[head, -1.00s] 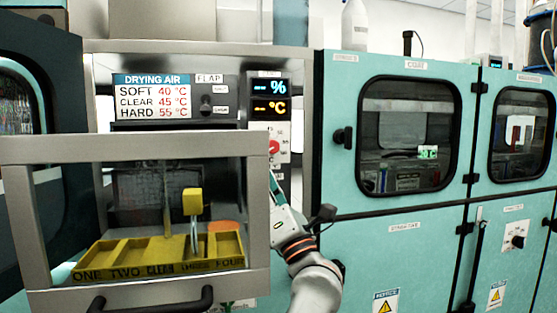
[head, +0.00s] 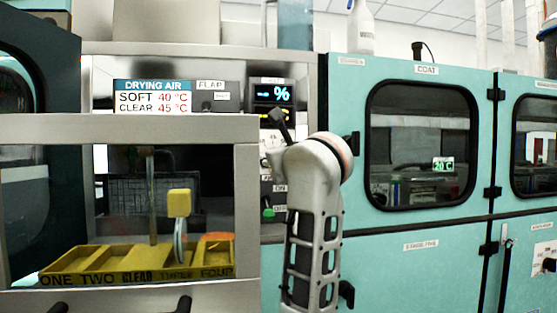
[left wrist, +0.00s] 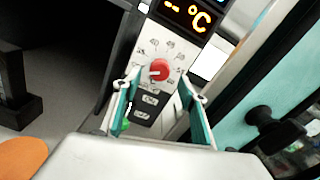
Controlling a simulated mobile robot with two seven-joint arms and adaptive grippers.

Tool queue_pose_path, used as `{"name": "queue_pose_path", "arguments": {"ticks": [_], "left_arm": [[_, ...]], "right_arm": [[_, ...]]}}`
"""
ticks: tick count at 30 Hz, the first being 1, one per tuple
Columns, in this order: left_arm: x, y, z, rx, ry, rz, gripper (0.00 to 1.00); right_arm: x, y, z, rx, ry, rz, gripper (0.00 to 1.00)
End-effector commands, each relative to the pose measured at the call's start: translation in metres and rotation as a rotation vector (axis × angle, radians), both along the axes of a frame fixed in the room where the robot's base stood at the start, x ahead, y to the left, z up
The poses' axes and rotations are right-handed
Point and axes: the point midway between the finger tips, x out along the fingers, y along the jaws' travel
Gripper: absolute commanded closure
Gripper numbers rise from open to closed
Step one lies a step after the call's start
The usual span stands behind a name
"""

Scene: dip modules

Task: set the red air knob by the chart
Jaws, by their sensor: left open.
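The red air knob (left wrist: 159,69) is on a white dial plate in the left wrist view, with a pale pointer mark towards the left and small dial marks around it. My left gripper (left wrist: 160,80) is open, its two teal fingers on either side of the knob in that view; I cannot tell whether they touch it. In the head view my left arm covers the knob. The drying air chart (head: 152,97) reads SOFT 40 °C and CLEAR 45 °C; its lowest row is hidden behind the door frame. My right gripper is not in view.
A display (head: 272,94) above the dial shows "-- %"; its °C line shows dashes in the wrist view. An open windowed door (head: 130,128) stands left of my arm. Behind it is a yellow tray (head: 75,263) labelled ONE, TWO, CLEAR, THREE, FOUR. Teal cabinets (head: 415,225) stand at the right.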

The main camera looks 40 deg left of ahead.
Motion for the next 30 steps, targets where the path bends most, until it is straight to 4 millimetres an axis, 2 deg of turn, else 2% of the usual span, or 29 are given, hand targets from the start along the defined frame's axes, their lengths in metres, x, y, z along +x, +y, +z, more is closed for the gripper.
{"name": "queue_pose_path", "arguments": {"ticks": [3,9,19,20,21,24,30], "left_arm": [[0.013,0.015,-0.004,0.000,0.004,0.003,0.58],[0.025,0.029,-0.002,0.001,0.003,0.003,0.58],[0.027,0.032,0.000,0.001,0.000,0.001,0.58],[0.027,0.032,0.000,0.001,0.000,0.001,0.63],[0.027,0.032,0.000,0.001,0.000,0.001,0.73],[0.027,0.032,0.000,0.001,0.000,0.001,0.96],[0.026,0.032,0.001,0.007,0.007,0.001,0.96]], "right_arm": [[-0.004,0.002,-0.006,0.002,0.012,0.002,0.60],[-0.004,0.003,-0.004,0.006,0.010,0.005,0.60],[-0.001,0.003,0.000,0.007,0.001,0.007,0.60],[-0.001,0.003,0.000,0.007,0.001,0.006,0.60],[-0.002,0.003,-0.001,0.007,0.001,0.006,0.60],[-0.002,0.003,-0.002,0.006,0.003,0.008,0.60],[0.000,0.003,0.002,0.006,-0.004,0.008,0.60]]}}
